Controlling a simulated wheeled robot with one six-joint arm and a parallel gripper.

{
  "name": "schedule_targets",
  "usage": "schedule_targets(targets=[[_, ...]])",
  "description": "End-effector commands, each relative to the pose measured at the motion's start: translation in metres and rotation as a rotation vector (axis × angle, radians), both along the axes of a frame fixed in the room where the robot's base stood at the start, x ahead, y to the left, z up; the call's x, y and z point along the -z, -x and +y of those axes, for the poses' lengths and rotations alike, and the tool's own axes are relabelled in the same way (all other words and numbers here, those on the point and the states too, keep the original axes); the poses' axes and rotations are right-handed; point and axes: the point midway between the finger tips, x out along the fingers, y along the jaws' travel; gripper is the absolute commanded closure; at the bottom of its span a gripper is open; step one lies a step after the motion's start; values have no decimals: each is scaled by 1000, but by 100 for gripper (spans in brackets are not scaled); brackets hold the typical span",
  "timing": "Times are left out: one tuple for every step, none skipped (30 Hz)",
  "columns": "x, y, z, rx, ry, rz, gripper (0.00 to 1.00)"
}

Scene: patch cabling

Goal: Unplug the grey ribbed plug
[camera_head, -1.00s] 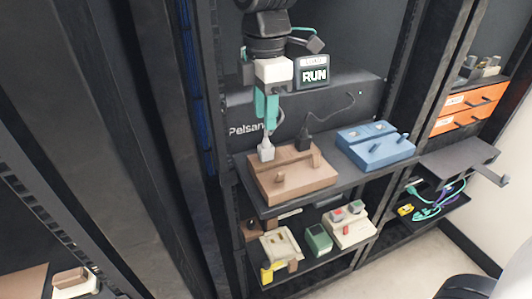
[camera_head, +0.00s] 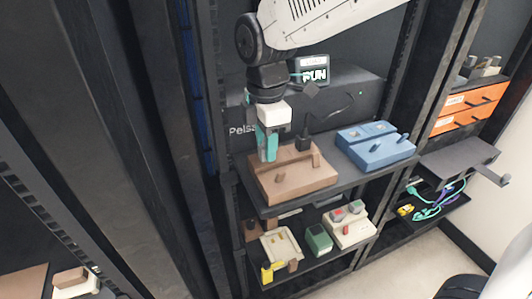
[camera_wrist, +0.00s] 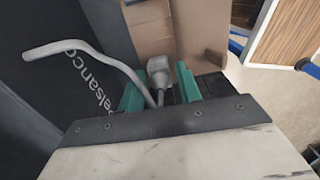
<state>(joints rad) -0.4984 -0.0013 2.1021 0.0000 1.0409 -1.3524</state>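The grey ribbed plug (camera_wrist: 158,72) shows in the wrist view, upright against the brown block, with a pale grey cable (camera_wrist: 90,48) curving away to the left. In the head view the plug is hidden behind my gripper (camera_head: 267,150). The brown block (camera_head: 297,182) sits on the shelf. My gripper (camera_wrist: 160,84) has its teal fingers on either side of the plug, with narrow gaps showing. It looks open, around the plug and not clamped on it.
A black plug (camera_head: 303,144) with a dark cable stands at the back of the brown block. A blue block (camera_head: 375,151) is to the right. Rack posts flank the shelf.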

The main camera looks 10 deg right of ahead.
Motion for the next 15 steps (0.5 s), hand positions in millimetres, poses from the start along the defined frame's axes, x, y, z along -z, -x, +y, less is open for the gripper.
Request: schedule_targets(targets=[[0, 0, 0, 0, 0, 0, 79], [0, 0, 0, 0, 0, 0, 88], [0, 0, 0, 0, 0, 0, 99], [0, 0, 0, 0, 0, 0, 100], [0, 0, 0, 0, 0, 0, 100], [0, 0, 0, 0, 0, 0, 100], [0, 0, 0, 0, 0, 0, 100], [0, 0, 0, 0, 0, 0, 100], [0, 0, 0, 0, 0, 0, 100], [-1, 0, 0, 0, 0, -1, 100], [-1, 0, 0, 0, 0, -1, 100], [-1, 0, 0, 0, 0, -1, 100], [-2, 0, 0, 0, 0, -1, 100], [-2, 0, 0, 0, 0, -1, 100], [-2, 0, 0, 0, 0, -1, 100]])
